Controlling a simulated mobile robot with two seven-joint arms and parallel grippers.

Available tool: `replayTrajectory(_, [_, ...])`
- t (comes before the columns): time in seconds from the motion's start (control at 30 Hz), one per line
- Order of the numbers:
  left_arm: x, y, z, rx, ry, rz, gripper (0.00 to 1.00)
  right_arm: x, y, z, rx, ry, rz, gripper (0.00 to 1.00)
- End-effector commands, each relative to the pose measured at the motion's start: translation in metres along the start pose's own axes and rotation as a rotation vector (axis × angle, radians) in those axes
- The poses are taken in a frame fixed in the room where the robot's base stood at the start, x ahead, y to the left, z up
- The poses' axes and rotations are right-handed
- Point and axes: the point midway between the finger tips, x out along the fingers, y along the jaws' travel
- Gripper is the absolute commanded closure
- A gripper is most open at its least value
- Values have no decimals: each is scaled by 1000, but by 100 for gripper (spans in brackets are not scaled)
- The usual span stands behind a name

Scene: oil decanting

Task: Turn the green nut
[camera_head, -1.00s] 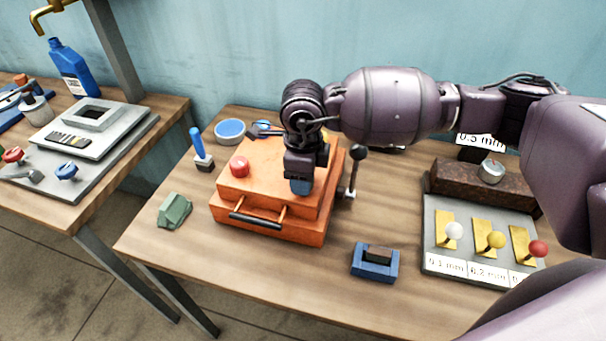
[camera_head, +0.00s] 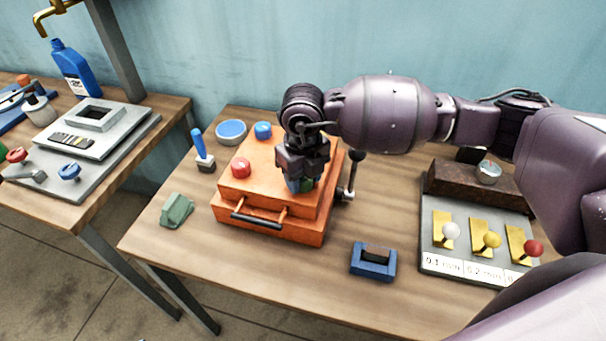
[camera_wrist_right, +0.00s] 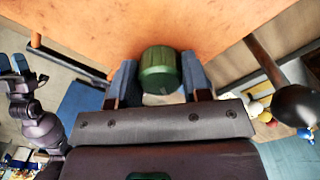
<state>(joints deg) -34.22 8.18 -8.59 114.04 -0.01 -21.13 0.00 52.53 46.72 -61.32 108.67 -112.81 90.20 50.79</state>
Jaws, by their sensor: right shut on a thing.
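The green nut (camera_wrist_right: 160,70) stands on the top of the orange box, between the two blue fingertips of my right gripper (camera_wrist_right: 158,82). The right gripper is shut on it. In the head view the gripper (camera_head: 300,184) points down at the right part of the orange box (camera_head: 272,205), and only a little green of the nut (camera_head: 307,184) shows. My left gripper is not in the head view. A dark jointed part at the left of the right wrist view looks like my left arm (camera_wrist_right: 38,125); its finger state is unclear.
The box carries a red knob (camera_head: 241,168), a blue knob (camera_head: 263,130) and a front handle (camera_head: 256,221). A black-balled lever (camera_head: 356,155) rises close to the gripper's right. A blue block (camera_head: 373,262) and a panel with coloured knobs (camera_head: 480,270) lie to the right.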

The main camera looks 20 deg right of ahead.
Motion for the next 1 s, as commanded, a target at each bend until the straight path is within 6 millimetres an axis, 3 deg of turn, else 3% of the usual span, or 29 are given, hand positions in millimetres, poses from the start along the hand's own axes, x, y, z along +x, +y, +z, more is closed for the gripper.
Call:
replayTrajectory(0.63, [-2, 0, 1, -1, -4, -1, 57, -1, 0, 1, 55, -3, -1, 80])
replayTrajectory(0.67, [-2, 0, 2, -1, -5, -1, 57, -1, 0, 1, 55, -3, -1, 55])
replayTrajectory(0.8, [-4, 0, 3, -2, -9, -2, 57, -1, 0, 1, 54, -2, -1, 33])
replayTrajectory(1.0, [-3, 0, 3, -2, -8, -2, 57, 0, 0, 0, 53, -1, -1, 31])
